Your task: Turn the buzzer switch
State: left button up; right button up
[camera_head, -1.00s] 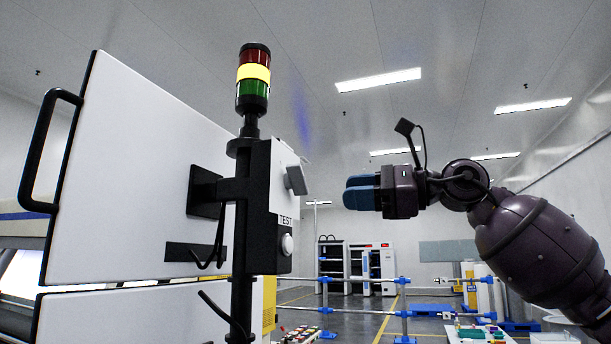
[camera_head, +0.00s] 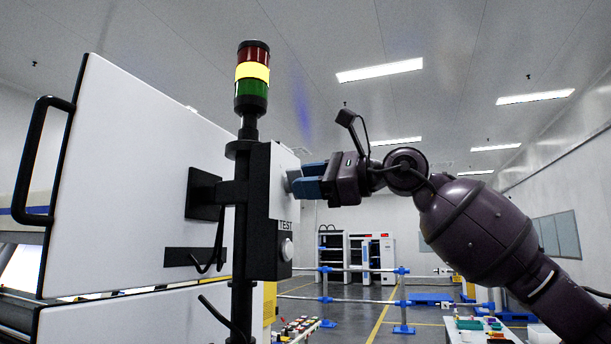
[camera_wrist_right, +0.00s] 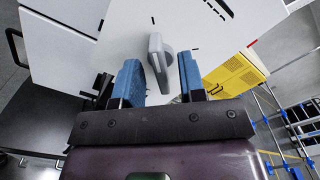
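The buzzer switch is a grey rotary knob (camera_wrist_right: 158,60) on the face of a white and black control box (camera_head: 266,215). In the head view the knob (camera_head: 292,175) is partly hidden by the fingers. My right gripper (camera_head: 305,181) has its blue fingers at the box face, beside the knob. In the right wrist view the gripper (camera_wrist_right: 160,82) is open, with the knob's handle between the two fingers and visible gaps on both sides. The handle looks slightly tilted in that view. My left gripper is not in view.
A signal tower (camera_head: 252,78) with red, lit yellow and green sections stands above the box on a black pole (camera_head: 241,270). A round button (camera_head: 287,249) sits below the TEST label. A large white panel (camera_head: 140,180) is at left.

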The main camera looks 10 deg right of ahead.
jog(key=shift+w+a, duration=0.15)
jog(key=shift+a, duration=0.1)
jog(key=shift+c, duration=0.3)
grip_shut()
